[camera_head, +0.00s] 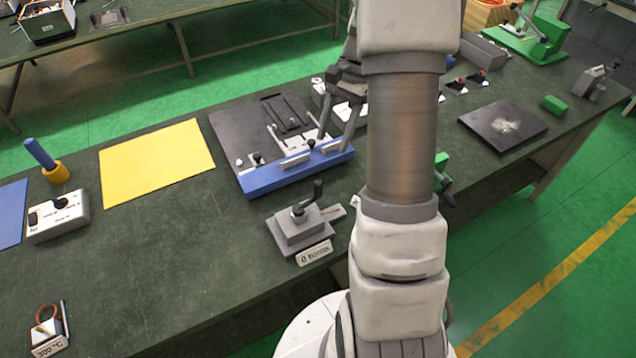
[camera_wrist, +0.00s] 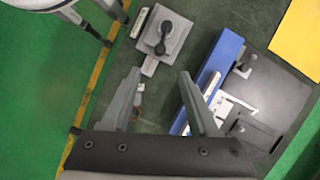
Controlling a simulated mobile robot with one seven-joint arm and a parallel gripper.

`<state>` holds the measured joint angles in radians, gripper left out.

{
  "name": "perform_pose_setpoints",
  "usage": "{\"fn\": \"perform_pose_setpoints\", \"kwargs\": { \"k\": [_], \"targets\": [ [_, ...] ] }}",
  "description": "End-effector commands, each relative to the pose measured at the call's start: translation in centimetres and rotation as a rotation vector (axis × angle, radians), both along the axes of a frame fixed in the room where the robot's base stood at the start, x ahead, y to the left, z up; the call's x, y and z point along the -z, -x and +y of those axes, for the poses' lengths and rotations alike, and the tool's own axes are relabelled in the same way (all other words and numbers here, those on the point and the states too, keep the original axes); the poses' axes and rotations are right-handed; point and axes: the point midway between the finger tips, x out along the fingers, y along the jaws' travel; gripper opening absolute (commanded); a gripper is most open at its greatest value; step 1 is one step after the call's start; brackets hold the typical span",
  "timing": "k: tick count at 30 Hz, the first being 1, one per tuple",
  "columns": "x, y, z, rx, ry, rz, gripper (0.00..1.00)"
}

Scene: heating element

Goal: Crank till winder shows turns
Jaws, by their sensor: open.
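The winder is a grey stepped block (camera_head: 290,236) near the table's front edge, with a black crank (camera_head: 307,200) on top. In the wrist view the winder (camera_wrist: 178,36) and its crank (camera_wrist: 163,34) are ahead of the fingertips. A small white display plate (camera_head: 315,253) stands at its front; it seems to start with "0.1", and the rest is too small to read. My gripper (camera_head: 334,138) is open and empty, apart from the crank. The wrist view shows its two spread fingers (camera_wrist: 160,76) with nothing between them.
A dark board with a blue front bar (camera_head: 297,175) lies behind the winder. A green-handled device (camera_head: 441,165) is partly hidden by my arm. A yellow sheet (camera_head: 156,160) and a white control box (camera_head: 58,217) lie left.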

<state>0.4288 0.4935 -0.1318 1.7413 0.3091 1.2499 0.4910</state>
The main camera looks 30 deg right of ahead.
Motion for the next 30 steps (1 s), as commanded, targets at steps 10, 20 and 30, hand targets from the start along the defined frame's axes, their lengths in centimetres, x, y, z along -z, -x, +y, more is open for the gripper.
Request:
{"fn": "perform_pose_setpoints", "kwargs": {
  "k": [10,20,30],
  "targets": [
    [7.2,1.2,2.9,-0.002,-0.003,0.005,0.61],
    [11.9,1.9,4.6,-0.001,-0.001,0.001,0.61],
    [12.6,1.9,4.9,-0.001,0.001,-0.001,0.61]
  ]
}}
